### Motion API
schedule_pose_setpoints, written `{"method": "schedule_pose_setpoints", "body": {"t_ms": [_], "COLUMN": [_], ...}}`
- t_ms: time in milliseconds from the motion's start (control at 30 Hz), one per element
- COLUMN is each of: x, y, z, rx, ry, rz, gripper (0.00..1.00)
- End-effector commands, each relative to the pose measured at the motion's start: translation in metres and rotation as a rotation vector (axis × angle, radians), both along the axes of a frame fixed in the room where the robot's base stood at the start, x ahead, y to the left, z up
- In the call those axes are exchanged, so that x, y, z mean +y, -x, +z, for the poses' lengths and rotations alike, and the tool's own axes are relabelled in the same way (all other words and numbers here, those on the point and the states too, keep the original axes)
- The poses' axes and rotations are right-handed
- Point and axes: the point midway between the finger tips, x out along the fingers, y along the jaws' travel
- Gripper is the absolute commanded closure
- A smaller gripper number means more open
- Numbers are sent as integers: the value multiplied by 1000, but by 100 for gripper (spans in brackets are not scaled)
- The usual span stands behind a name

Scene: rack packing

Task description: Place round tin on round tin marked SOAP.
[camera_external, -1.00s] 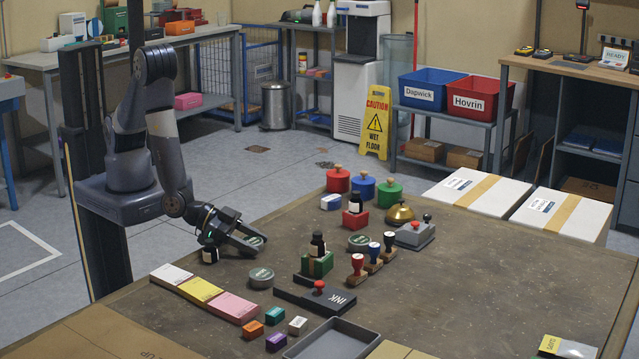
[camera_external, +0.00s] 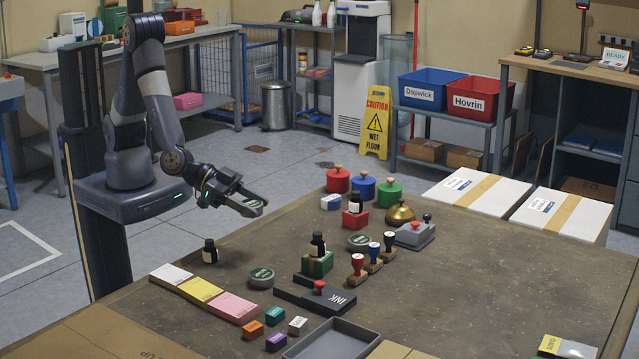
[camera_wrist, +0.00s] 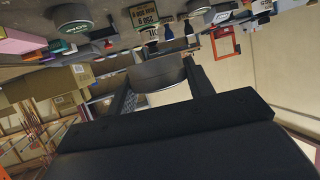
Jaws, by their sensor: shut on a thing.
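My gripper (camera_external: 254,206) is shut on a grey round tin (camera_external: 250,205) and holds it in the air above the table's back left part. In the wrist view the held tin (camera_wrist: 156,77) sits between the two fingers. A round tin with a dark green labelled lid (camera_external: 261,277) stands on the table, below and in front of my gripper. Another like it (camera_external: 358,241) stands farther right, behind the green block with the bottle. Lettering shows on both lids, but I cannot read which says SOAP. The wrist view also shows a labelled tin (camera_wrist: 71,17) at its upper left.
A small dark bottle (camera_external: 210,251) stands left of the nearer tin. Coloured note pads (camera_external: 205,291) lie in front. The table's right half is mostly clear.

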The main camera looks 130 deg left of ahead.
Motion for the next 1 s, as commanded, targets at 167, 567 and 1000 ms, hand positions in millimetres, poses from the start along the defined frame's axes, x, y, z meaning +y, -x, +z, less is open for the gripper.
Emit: {"method": "schedule_pose_setpoints", "body": {"t_ms": [167,567,1000], "x": [-30,-73,-88], "y": [-37,-76,-96], "z": [18,30,27], "rx": [-5,-2,-1], "ry": [-1,0,0], "rz": [-178,-463,-653], "gripper": [74,74,74]}}
